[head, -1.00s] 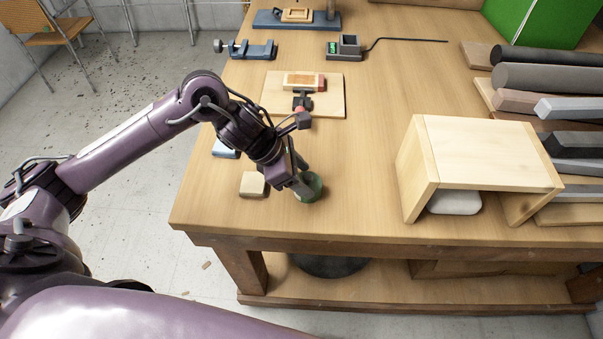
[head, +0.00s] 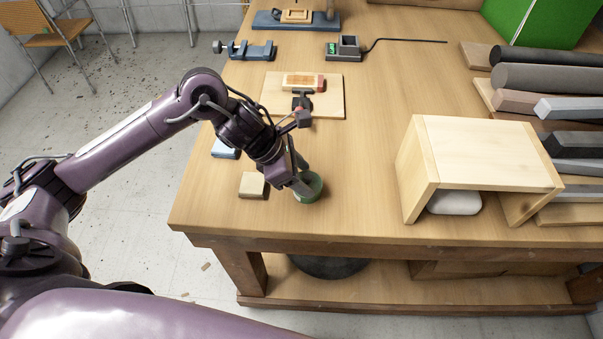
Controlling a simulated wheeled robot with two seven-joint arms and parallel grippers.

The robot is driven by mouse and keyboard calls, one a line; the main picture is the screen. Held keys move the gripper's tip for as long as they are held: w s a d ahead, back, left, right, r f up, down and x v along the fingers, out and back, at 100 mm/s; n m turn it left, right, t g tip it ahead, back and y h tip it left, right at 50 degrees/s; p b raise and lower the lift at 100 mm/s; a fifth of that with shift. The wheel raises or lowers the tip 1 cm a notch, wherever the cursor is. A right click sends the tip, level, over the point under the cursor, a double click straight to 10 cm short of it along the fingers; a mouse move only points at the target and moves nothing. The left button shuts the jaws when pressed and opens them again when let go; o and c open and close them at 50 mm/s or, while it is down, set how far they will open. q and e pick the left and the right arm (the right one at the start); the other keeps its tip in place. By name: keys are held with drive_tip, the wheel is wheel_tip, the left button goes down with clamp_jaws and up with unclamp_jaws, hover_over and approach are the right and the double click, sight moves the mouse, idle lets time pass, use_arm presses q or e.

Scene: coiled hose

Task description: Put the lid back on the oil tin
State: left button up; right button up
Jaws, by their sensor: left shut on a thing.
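A small round green thing (head: 311,193), which looks like the oil tin, stands near the table's front left edge. My left gripper (head: 301,184) points down at it, with its fingertips at its top. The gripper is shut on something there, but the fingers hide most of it. I cannot tell whether that is the lid or the tin's rim, or whether a lid sits level on the tin. My right gripper is not in view.
A beige block (head: 254,186) lies just left of the green thing. A wooden shelter (head: 487,150) with a pale rounded thing (head: 455,203) under it stands to the right. A board (head: 330,105) lies behind. The table (head: 360,180) is clear between the green thing and the shelter.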

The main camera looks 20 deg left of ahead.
use_arm(q)
drive_tip(key=shift+b, duration=0.3)
idle(0.6)
drive_tip(key=shift+f+b, duration=0.2)
drive_tip(key=shift+b, duration=0.25)
drive_tip(key=shift+b, duration=0.3)
idle(0.9)
drive_tip(key=o, duration=1.5)
drive_tip(key=shift+c, duration=0.2)
drive_tip(key=shift+r, duration=0.1)
drive_tip(key=shift+r+p, duration=2.15)
drive_tip(key=shift+r, duration=1.3)
